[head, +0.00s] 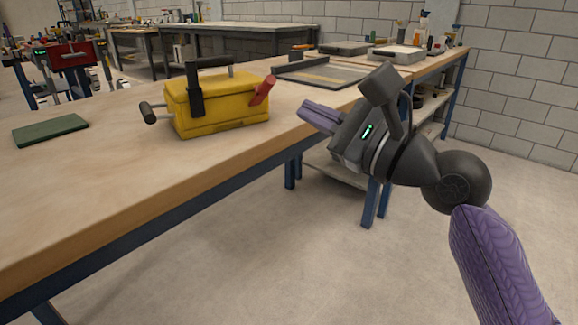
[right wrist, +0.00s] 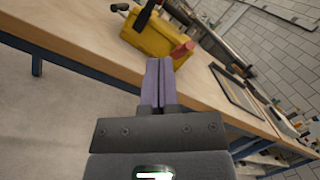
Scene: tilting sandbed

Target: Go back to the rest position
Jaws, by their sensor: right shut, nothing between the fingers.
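My right gripper (head: 320,117) is in the head view, in front of the workbench's front edge and right of the yellow box. Its purple fingers are shut together and empty, which the right wrist view (right wrist: 159,80) also shows. The yellow box (head: 222,108) has a black handle and latch, a dark knob at its left and a red handle (head: 263,90) at its right. It stands on the workbench (head: 90,190), apart from my fingertips. In the right wrist view the yellow box (right wrist: 155,38) is beyond the fingers. My left gripper is not in view.
A green pad (head: 50,130) lies on the bench at left. A framed flat tray (head: 325,73) lies behind the gripper, with more trays and bottles at the back right. The bench's front edge and blue legs are close to my right arm. The floor in front is clear.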

